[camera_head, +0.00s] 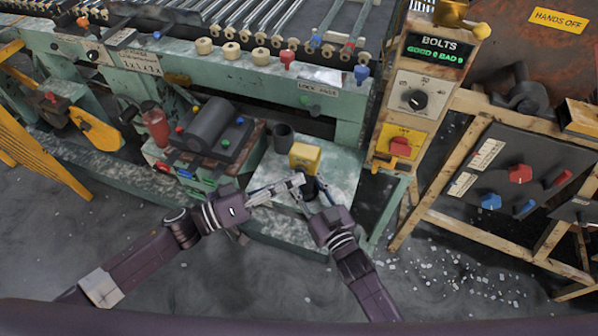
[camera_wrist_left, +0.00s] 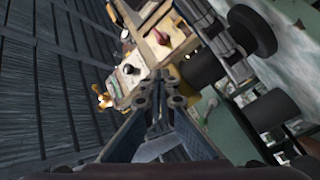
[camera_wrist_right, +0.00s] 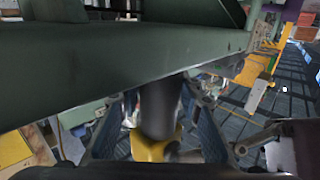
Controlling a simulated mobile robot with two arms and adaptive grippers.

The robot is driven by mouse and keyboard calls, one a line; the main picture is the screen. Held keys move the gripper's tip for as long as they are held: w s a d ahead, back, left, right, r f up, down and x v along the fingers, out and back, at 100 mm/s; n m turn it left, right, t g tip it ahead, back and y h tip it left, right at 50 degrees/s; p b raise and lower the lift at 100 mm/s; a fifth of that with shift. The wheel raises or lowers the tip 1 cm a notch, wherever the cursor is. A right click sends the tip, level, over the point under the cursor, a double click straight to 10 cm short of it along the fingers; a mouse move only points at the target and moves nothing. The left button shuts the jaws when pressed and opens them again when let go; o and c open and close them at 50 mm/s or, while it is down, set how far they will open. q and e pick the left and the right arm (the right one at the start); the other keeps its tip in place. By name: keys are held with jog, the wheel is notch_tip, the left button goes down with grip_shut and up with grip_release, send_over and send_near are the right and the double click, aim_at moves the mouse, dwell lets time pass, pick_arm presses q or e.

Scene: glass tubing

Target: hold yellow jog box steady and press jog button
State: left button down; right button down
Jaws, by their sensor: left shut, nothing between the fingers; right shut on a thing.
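The yellow jog box (camera_head: 305,158) shows over the pale green platform, with a dark round part (camera_head: 311,188) just below it in the head view. My right gripper (camera_head: 311,196) is shut around this dark part. In the right wrist view a dark cylinder (camera_wrist_right: 158,105) and a yellow piece (camera_wrist_right: 150,146) sit between its fingers. My left gripper (camera_head: 301,180) is shut and empty, its tips close beside the dark part and below the yellow box; I cannot tell if they touch. Its closed fingers also show in the left wrist view (camera_wrist_left: 160,97). I cannot make out the jog button.
A dark cup (camera_head: 283,137) stands left of the box on the platform (camera_head: 340,175). A dark motor (camera_head: 210,125) sits further left. A control post with a BOLTS display (camera_head: 435,50) and a red switch (camera_head: 400,146) stands at right.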

pick_arm(q)
jog(key=shift+s+a, duration=0.3)
jog(key=shift+s, duration=0.55)
jog(key=s, duration=0.1)
jog(key=s+a, duration=0.1)
jog(key=s, duration=0.2)
jog(key=shift+s+a, duration=0.3)
jog(key=shift+s, duration=0.05)
dwell(1.6)
pick_arm(e)
jog(key=c, duration=1.3)
grip_release()
